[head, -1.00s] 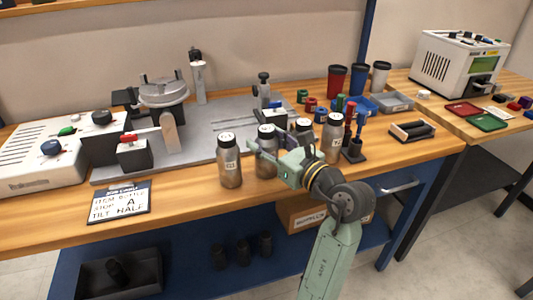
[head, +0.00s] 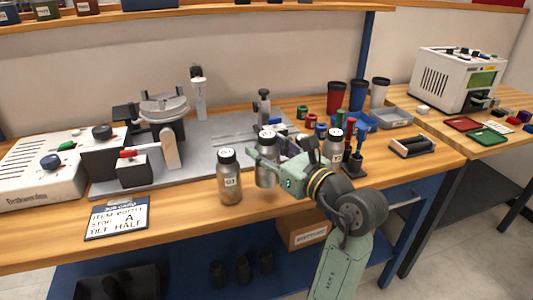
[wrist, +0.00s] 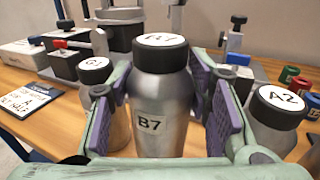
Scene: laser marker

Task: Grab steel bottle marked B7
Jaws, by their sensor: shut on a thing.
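The steel bottle marked B7 (wrist: 150,125) stands upright between the purple-padded fingers of my gripper (wrist: 162,108) in the wrist view, its label facing the camera. My gripper is shut on its body. In the head view the B7 bottle (head: 266,164) is partly covered by my gripper (head: 270,156) and seems slightly above the bench, with a shadow below. A similar bottle (head: 229,183) stands just to its left. The bottle marked A2 (wrist: 273,125) stands to the right, also visible in the head view (head: 333,148).
The laser marker (head: 165,125) with its grey base plate is behind the bottles. A sign (head: 117,218) lies at the bench's front left. Tumblers (head: 358,96), small coloured parts and a black holder (head: 412,145) are to the right. Bare wood lies left of the bottles.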

